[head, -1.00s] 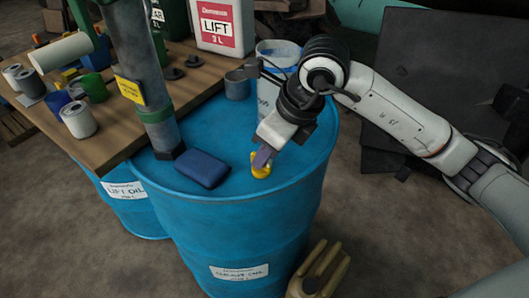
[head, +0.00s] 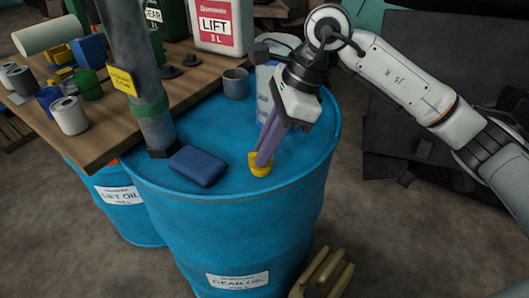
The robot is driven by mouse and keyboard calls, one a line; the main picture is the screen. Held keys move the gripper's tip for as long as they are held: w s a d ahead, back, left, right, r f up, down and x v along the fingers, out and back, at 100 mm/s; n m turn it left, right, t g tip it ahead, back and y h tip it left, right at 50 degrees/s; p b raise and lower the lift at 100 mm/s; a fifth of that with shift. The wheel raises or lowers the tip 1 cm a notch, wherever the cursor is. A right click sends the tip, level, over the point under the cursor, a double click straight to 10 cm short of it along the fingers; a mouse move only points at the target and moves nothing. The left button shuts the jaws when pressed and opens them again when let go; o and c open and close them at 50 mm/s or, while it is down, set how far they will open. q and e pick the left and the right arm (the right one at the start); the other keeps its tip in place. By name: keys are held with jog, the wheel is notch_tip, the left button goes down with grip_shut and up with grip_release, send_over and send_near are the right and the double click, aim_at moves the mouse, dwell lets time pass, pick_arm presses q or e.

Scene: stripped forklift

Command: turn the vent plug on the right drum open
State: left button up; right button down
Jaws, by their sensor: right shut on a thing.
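The right drum (head: 240,230) is blue, with a white label reading GEAR OIL. The yellow vent plug (head: 260,170) sits on its top near the front right edge. My right gripper (head: 260,160) comes down from the upper right, tilted, with its purple-grey fingers shut on the vent plug. The fingers hide part of the plug, so I cannot tell how far it is turned. My left gripper is not in the head view.
A dark blue block (head: 198,166) lies on the drum top left of the plug. A grey pump column (head: 145,100) stands behind it. A grey mug (head: 236,84) and a white-blue container (head: 264,92) stand at the back. A tan glove (head: 322,275) is below right.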

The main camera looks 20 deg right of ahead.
jog(key=shift+w+n+g, duration=0.15)
jog(key=shift+n+g, duration=0.15)
jog(key=shift+n, duration=0.6)
jog(key=shift+n+g+b, duration=0.35)
jog(key=shift+n+g, duration=0.05)
jog(key=shift+n, duration=0.5)
jog(key=n, duration=0.2)
jog(key=n+g, duration=0.1)
jog(key=n, duration=0.1)
jog(key=shift+w+a+r, duration=0.1)
jog(key=shift+w, duration=0.1)
jog(key=shift+n+g+h+b, duration=0.35)
jog(key=shift+n+g, duration=0.25)
jog(key=shift+n, duration=0.5)
jog(key=c, duration=1.8)
grip_release()
jog(key=shift+c, duration=0.2)
